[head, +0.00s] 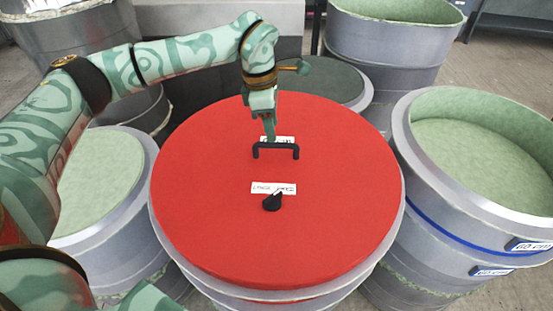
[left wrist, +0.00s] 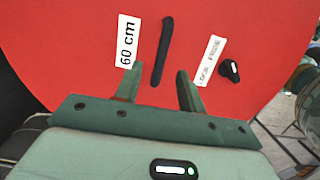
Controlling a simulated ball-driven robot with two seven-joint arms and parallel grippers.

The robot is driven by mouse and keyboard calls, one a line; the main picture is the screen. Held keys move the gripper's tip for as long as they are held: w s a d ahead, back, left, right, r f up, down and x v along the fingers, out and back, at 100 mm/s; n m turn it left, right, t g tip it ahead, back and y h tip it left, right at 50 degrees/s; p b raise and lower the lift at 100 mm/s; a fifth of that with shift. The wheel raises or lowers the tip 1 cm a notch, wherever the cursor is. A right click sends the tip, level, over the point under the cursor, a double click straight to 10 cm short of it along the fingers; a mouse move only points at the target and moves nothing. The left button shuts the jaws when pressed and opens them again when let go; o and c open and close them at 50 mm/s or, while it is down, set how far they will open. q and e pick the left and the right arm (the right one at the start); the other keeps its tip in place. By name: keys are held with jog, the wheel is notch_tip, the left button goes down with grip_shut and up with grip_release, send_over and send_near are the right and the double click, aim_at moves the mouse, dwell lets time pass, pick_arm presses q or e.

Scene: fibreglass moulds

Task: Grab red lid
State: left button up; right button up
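The red lid (head: 215,220) is a large round disc lying on a grey drum in the middle of the head view. It has a black bar handle (head: 276,148), a small black knob (head: 272,201) and white labels. In the left wrist view the red lid (left wrist: 70,50) fills most of the background, with the black handle (left wrist: 163,50) beyond the fingers. My left gripper (head: 269,138) is over the lid at the handle. In the left wrist view its fingers (left wrist: 157,82) are apart, with the handle's near end between them. Whether they touch it I cannot tell. My right gripper is not visible.
Grey drums with pale green insides stand close around: an open one at the right (head: 485,150), one at the left (head: 97,180) and one behind (head: 395,45). A dark green lid (head: 330,82) lies behind the red lid. Little free room shows between drums.

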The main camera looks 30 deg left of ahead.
pick_arm(q)
jog(key=b, duration=0.1)
send_over(276, 154)
jog(key=s, duration=0.1)
notch_tip(276, 154, down, 5)
jog(key=shift+d+r, duration=0.1)
jog(key=shift+r, duration=0.1)
jog(key=shift+s, duration=0.1)
grip_shut()
dwell(0.8)
